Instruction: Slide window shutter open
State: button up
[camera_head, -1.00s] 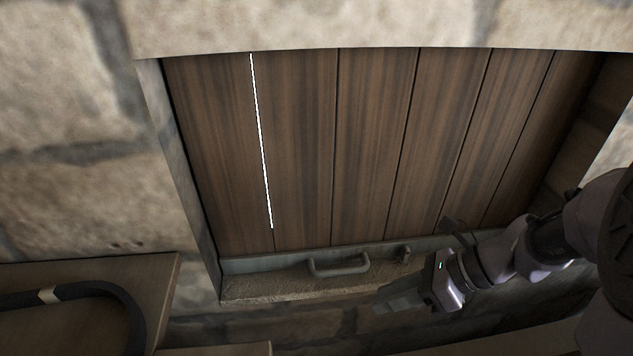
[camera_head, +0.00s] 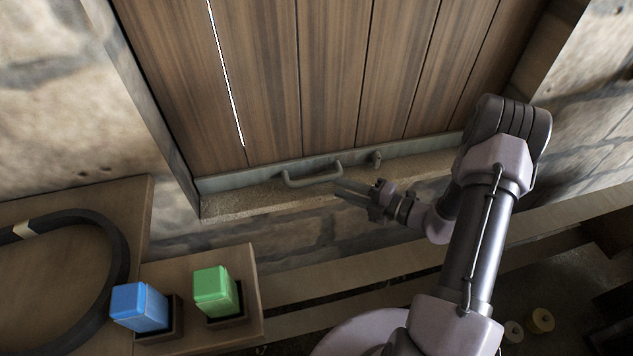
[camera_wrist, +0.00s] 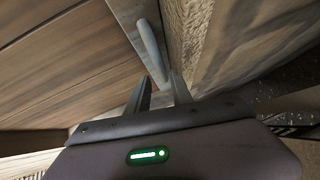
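The window shutter (camera_head: 270,80) is a panel of dark vertical wooden planks in a stone recess, with a bright gap between two left planks. A grey metal rail (camera_head: 235,181) runs along its bottom edge and carries a bar handle (camera_head: 312,179). My gripper (camera_head: 340,188) is just right of the handle, at the sill, its fingers pointing left toward it. In the wrist view, the two fingers (camera_wrist: 160,90) are apart with nothing between them. The handle (camera_wrist: 151,50) stands just beyond the tips, roughly in line with the gap. I cannot tell any contact.
A small peg (camera_head: 376,159) sticks out of the rail right of the handle. The stone sill (camera_head: 240,207) lies close below. At lower left are a blue block (camera_head: 139,307), a green block (camera_head: 216,291) and a black hose (camera_head: 112,250) on wooden surfaces.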

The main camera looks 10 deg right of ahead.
aim_at(322, 181)
jog(key=b+x, duration=0.1)
jog(key=x, duration=0.7)
jog(key=shift+w+a+b, duration=0.15)
jog(key=shift+a+b, duration=0.1)
jog(key=shift+b, duration=0.15)
grip_shut()
dwell(0.8)
